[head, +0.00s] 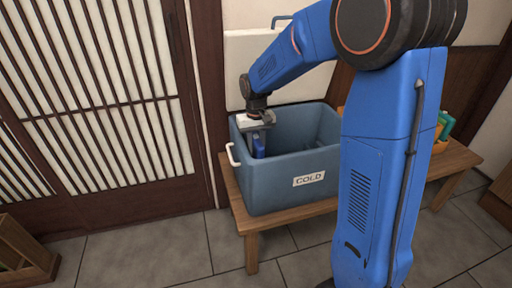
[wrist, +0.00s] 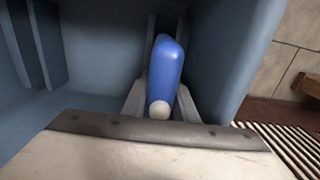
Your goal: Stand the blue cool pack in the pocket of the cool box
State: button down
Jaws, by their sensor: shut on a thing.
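The blue cool pack (head: 259,147) is inside the left end of the open cool box (head: 262,190), below the rim. In the wrist view the cool pack (wrist: 166,68) is a rounded blue slab with a whitish cap towards me. My gripper (head: 258,138) points down into the box and is shut on the pack; its fingers (wrist: 160,104) lie on both sides of it. Upright ribs (wrist: 151,45) stand beside the pack's far end and look like the pocket. I cannot tell how deep the pack sits between them or whether it touches the floor.
Another pair of ribs (wrist: 38,45) is at the left in the wrist view. Colourful items (head: 443,128) lie right of my arm.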

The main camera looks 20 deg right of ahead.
jog(key=shift+f, duration=0.5)
jog(key=shift+f, duration=0.65)
jog(key=c, duration=1)
grip_release()
jog(key=shift+r, duration=0.15)
